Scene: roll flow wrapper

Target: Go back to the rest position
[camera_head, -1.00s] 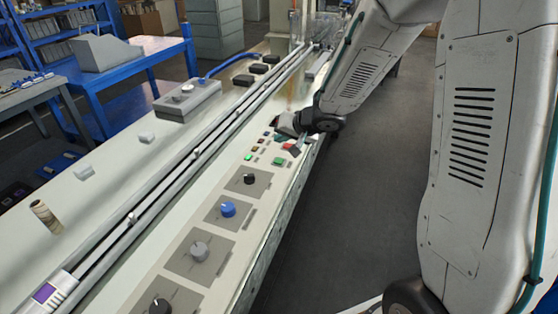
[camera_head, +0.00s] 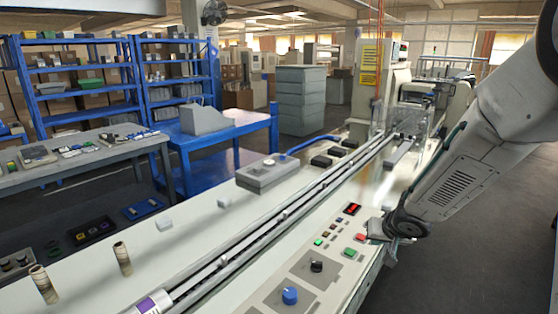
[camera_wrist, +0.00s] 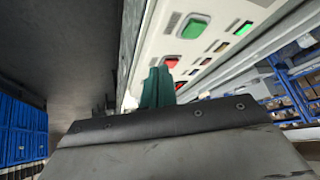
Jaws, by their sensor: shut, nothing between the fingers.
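My gripper (camera_wrist: 158,88) shows in the wrist view as two teal fingertips close together, shut with nothing between them. It is beside the edge of the pale control panel (camera_wrist: 210,12), near a red button (camera_wrist: 195,27) and a green button (camera_wrist: 172,61). In the head view my wrist is over the panel's right edge, beside a red button (camera_head: 360,237) and a green button (camera_head: 349,252). My fingertips are hard to make out there. I cannot tell whether they touch the panel.
The long wrapper machine (camera_head: 215,235) runs from front left to the tall unit (camera_head: 380,75) at the back. Knobs, including a blue one (camera_head: 290,296), stand on the near panel. Blue shelves (camera_head: 85,85) and a blue table (camera_head: 225,125) are behind. The floor (camera_head: 470,240) at right is clear.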

